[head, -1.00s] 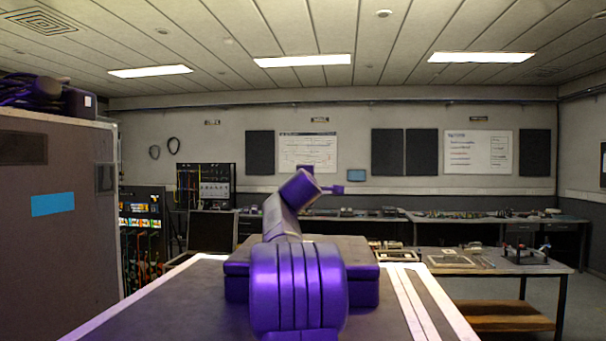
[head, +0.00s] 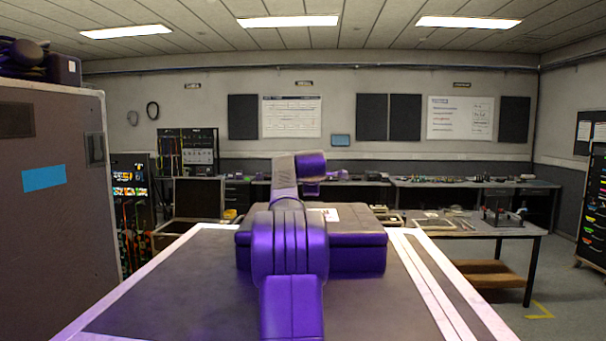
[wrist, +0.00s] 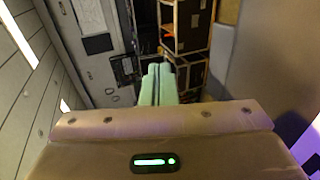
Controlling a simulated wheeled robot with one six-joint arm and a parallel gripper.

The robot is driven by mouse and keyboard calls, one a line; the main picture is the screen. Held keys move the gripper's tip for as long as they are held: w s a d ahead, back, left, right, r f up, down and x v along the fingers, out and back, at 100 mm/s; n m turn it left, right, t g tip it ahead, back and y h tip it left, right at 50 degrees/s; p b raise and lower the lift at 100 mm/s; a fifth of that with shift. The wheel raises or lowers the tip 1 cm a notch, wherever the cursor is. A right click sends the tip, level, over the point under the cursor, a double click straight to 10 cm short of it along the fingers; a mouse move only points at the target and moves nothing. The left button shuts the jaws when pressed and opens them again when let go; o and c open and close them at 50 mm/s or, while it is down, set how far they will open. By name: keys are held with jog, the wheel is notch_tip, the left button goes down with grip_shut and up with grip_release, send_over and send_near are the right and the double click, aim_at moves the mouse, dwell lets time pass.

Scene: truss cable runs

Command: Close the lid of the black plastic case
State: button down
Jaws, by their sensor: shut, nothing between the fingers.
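The black plastic case (head: 357,246), lit purple, sits on a dark, pale-edged top in front of me in the head view. Its lid (head: 350,223) looks flat and down on the body, though my arm covers the case's left middle part. A pale label shows on the lid. My arm rises in front of the case, and its end is above and beyond the case in this view. In the wrist view, my gripper (wrist: 158,72) has its pale green fingers together, with nothing between them. The case is not recognisable in the wrist view.
A tall brown cabinet (head: 50,190) with a blue label stands close on the left. The top (head: 190,275) left of the case is bare. A workbench (head: 490,229) with small items stands at the right, and more benches line the back wall.

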jog(key=shift+w+f, duration=0.15)
jog(key=shift+f, duration=0.3)
jog(key=b+v, duration=0.4)
jog(key=v, duration=0.9)
jog(key=shift+s+r, duration=0.3)
jog(key=shift+r, duration=0.05)
jog(key=shift+w+d, duration=0.1)
jog(key=p+x, duration=0.2)
jog(key=x, duration=0.5)
jog(key=p+x, duration=0.2)
jog(key=x, duration=0.4)
jog(key=shift+w+f, duration=0.25)
jog(key=shift+f, duration=0.1)
jog(key=shift+s, duration=0.15)
